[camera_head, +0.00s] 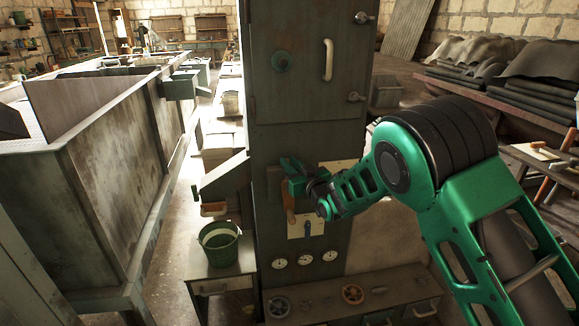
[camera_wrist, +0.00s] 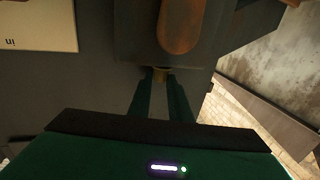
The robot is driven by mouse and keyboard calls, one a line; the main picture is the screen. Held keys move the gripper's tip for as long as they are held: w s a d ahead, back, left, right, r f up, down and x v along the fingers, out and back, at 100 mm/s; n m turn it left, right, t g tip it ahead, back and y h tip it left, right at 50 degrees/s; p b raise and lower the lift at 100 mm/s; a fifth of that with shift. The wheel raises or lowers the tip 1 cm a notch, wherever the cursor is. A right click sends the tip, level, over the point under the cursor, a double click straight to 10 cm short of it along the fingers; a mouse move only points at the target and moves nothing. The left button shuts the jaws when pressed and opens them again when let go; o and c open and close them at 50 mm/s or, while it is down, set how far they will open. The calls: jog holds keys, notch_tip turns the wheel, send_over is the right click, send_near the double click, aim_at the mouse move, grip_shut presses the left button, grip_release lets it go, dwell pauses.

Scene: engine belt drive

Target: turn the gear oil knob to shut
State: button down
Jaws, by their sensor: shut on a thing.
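My gripper (camera_head: 291,166) reaches in from the right to the front of the dark cabinet (camera_head: 310,105).
A cream plate with lettering (camera_wrist: 38,25) is at the upper left of the wrist view. Several white gauges (camera_head: 304,260) sit lower on the cabinet, above a shelf with handwheels (camera_head: 352,293). A green bucket (camera_head: 219,243) stands on a small table at left.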

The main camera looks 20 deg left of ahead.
jog(key=shift+w+d+f+n+g+y, duration=0.1)
jog(key=shift+w+d+n+g+y, duration=0.05)
jog(key=shift+n+g+y, duration=0.55)
jog(key=c, duration=1.6)
grip_release()
jog(key=shift+c, duration=0.2)
